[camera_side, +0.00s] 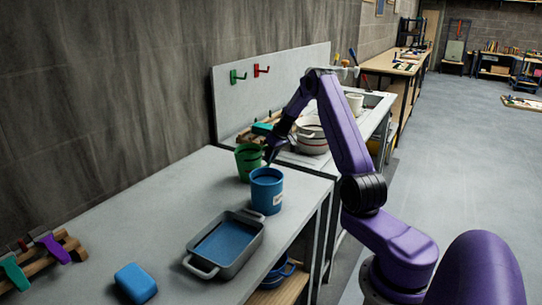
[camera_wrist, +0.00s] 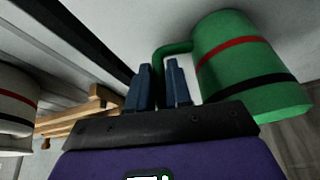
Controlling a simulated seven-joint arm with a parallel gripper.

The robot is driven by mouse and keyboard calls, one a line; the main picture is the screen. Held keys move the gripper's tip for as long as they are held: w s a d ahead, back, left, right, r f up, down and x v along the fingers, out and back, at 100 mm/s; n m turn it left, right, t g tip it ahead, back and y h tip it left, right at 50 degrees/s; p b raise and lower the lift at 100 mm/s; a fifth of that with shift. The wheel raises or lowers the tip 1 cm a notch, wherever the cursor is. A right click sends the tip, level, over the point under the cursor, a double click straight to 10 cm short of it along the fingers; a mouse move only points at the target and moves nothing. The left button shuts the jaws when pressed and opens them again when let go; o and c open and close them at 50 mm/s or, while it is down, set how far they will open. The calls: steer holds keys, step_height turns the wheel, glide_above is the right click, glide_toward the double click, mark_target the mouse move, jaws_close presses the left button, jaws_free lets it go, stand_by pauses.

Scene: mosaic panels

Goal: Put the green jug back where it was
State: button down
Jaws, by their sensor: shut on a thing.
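The green jug (camera_side: 248,165) is at the back of the grey worktop in the side view, behind and left of the blue jug (camera_side: 267,192). In the wrist view the green jug (camera_wrist: 242,62) shows a red and a black stripe, and its handle (camera_wrist: 172,48) runs in between my fingers. My gripper (camera_side: 270,153) is shut on this handle, at the jug's right side in the side view; its blue fingers also show in the wrist view (camera_wrist: 158,78). I cannot tell whether the jug's base touches the worktop.
A grey baking dish (camera_side: 226,242) and a blue block (camera_side: 135,283) lie nearer the front of the worktop. A white pot (camera_side: 311,137) stands on the counter beyond. A wooden rack (camera_side: 45,258) is at the left. The worktop's middle left is clear.

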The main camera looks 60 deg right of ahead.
steer(key=c, duration=1)
jaws_free()
steer(key=shift+c, duration=0.2)
